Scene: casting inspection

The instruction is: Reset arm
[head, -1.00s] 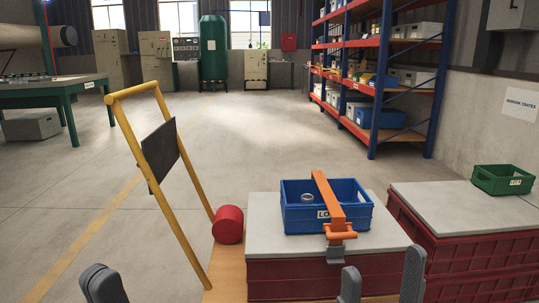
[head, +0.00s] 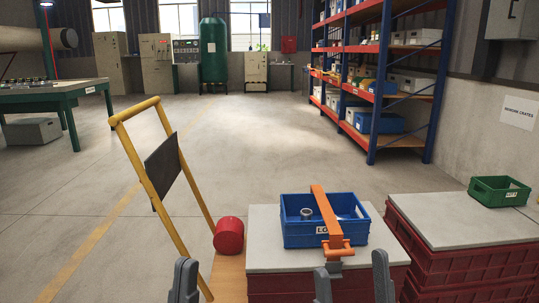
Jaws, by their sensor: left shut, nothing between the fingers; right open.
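My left gripper (head: 183,281) is at the bottom of the head view, left of the grey-topped crate stack. Its fingers are together with nothing between them. My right gripper (head: 353,281) is at the bottom edge, in front of the stack. A blue bin (head: 305,236) with a label stands on the grey slab (head: 265,258). An orange bar with a handle (head: 328,218) lies across the bin. Small grey metal parts (head: 306,213) show inside, partly hidden by the bar.
A yellow frame (head: 134,153) with a dark panel stands at left, beside a red cylinder (head: 228,236). A green bin (head: 497,192) sits on a second slab-topped red crate stack (head: 455,267) at right. Shelving (head: 377,90) stands behind. The floor between is clear.

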